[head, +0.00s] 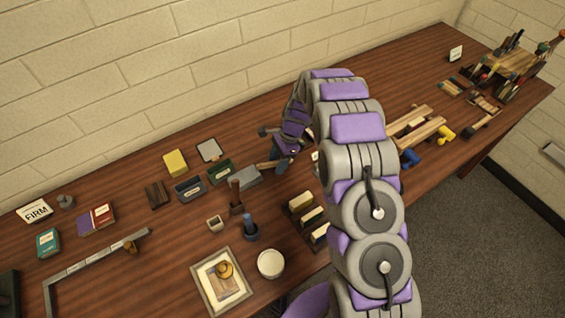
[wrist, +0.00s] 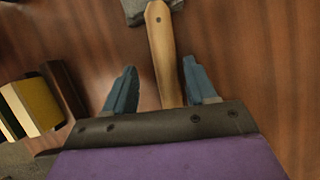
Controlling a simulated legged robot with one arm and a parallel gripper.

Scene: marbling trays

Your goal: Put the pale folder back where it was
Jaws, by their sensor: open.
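My gripper (head: 274,149) is over the middle of the table in the head view, partly hidden by my own arm. In the wrist view its two blue fingers (wrist: 159,66) are apart, with no folder between them. A tan wooden handle (wrist: 160,35) lies in line with the gap between the fingers and runs up to a grey head (wrist: 140,10) at the top edge. I cannot tell whether the fingers touch it. I cannot make out a pale folder for certain in either view; it may be small or hidden behind my arm.
A rack with cream blocks (head: 301,201) stands close to my arm, near a white bowl (head: 271,264). A yellow block (head: 175,163), small dark boxes (head: 189,189) and a framed tray (head: 197,285) lie left. A FIRM sign (head: 35,211) stands far left. The brick wall (head: 150,70) bounds the back.

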